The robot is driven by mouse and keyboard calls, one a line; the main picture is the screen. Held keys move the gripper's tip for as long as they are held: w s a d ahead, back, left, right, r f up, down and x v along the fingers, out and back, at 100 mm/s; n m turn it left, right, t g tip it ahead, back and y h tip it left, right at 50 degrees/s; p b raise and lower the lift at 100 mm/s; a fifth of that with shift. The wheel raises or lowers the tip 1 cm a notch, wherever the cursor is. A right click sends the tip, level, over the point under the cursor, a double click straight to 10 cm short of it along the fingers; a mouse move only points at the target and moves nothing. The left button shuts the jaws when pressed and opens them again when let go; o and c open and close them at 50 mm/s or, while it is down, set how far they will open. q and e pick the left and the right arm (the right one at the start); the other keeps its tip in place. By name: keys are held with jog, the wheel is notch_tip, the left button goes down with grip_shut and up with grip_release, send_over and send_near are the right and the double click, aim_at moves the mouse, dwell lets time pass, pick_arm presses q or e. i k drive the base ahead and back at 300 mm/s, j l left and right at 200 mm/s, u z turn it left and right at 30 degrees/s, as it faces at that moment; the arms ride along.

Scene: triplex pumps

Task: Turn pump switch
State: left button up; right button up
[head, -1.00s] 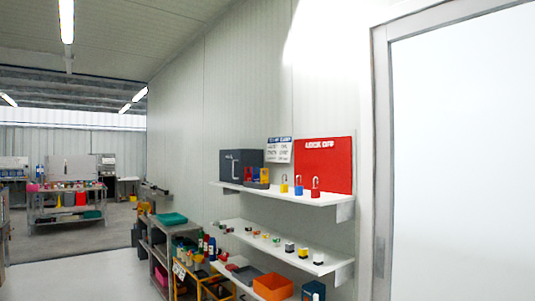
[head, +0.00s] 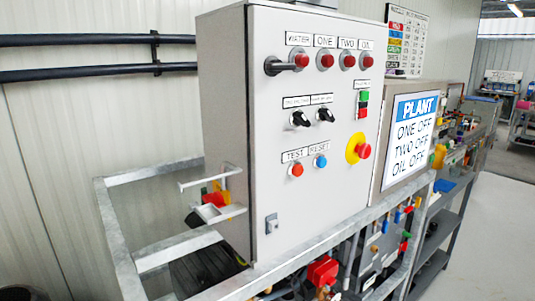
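A light grey control cabinet (head: 260,130) stands in the middle of the head view. Its front has two black rotary switches, the left one (head: 299,119) and the right one (head: 325,114), under small labels too blurred to read. Above them is a row of red lamps labelled WATER, ONE, TWO and OIL. A black handle (head: 277,66) sits at the WATER lamp. Below are an orange TEST button (head: 296,169) and a blue RESET button (head: 320,161). A red knob on a yellow disc (head: 361,150) is at the right. Neither gripper is in view.
A grey metal frame (head: 114,235) surrounds the cabinet. A PLANT sign (head: 408,130) reads ONE OFF, TWO OFF, OIL OFF. Red and blue valve handles sit below. A shelf (head: 450,215) with tools stands at the right, with open floor (head: 495,240) beyond it.

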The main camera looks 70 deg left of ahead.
aim_at(299, 119)
jog(key=u, duration=1.9)
jog(key=k+l+z, duration=0.15)
jog(key=l, duration=0.25)
jog(key=k, duration=0.1)
